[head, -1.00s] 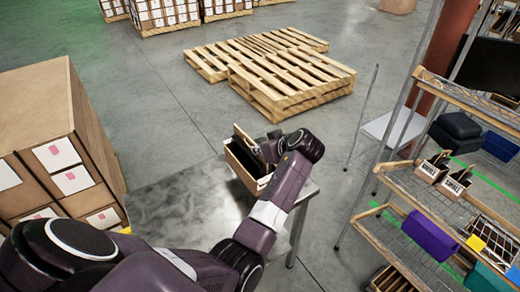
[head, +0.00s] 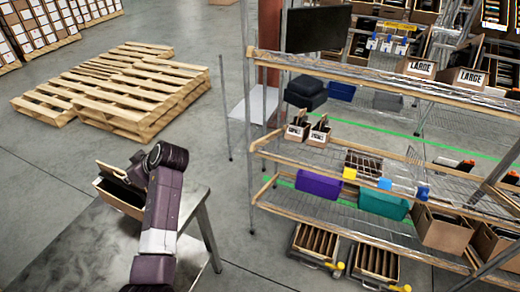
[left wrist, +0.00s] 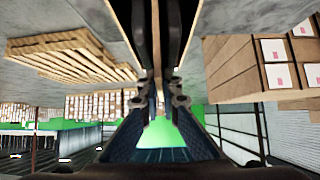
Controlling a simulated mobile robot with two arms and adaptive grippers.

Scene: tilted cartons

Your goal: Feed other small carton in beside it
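A light-brown carton (head: 113,201) is at the back of the grey metal table (head: 75,250) in the head view, with a tilted panel at its top and a dark inside. My left gripper (head: 138,172) is down at this carton; my own arm hides part of it. Two small labelled cartons, a left one (head: 297,131) and a right one (head: 319,134), stand side by side on the rack shelf. My right gripper is not in view.
The wire rack (head: 275,157) stands right of the table, with a floor gap between. Beside the small cartons are a dark bin (head: 306,92) and, lower, a purple bin (head: 318,186) and a teal bin (head: 383,203). Wooden pallets (head: 125,95) lie behind.

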